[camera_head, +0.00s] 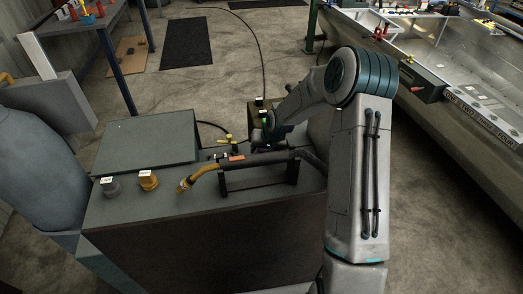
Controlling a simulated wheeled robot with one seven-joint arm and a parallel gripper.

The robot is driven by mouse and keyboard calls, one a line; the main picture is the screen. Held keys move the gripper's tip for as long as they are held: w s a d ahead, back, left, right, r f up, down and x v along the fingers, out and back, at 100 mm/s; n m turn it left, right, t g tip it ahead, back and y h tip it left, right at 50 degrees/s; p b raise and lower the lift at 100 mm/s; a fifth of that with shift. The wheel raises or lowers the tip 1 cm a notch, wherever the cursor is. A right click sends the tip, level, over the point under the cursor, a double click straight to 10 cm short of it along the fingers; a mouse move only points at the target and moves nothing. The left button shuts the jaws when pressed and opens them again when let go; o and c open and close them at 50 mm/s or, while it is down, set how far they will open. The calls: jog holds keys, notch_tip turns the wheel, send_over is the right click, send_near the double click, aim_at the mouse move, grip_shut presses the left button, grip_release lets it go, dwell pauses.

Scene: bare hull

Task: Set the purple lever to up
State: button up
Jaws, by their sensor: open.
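I cannot make out a purple lever anywhere in the head view; it may be hidden behind my arm or too small to tell. My gripper (259,140) is at the end of my arm, past the back edge of the grey workbench top. It is small and dark here, and it is open. I see nothing held in it. A small green part (263,116) shows just behind it.
A metal hull (440,120) stands right. Floor behind is mostly clear, with a mat (185,43).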

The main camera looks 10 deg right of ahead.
jog(key=v, duration=0.6)
jog(key=shift+r, duration=0.4)
jog(key=shift+s+d, duration=0.1)
jog(key=shift+s, duration=0.05)
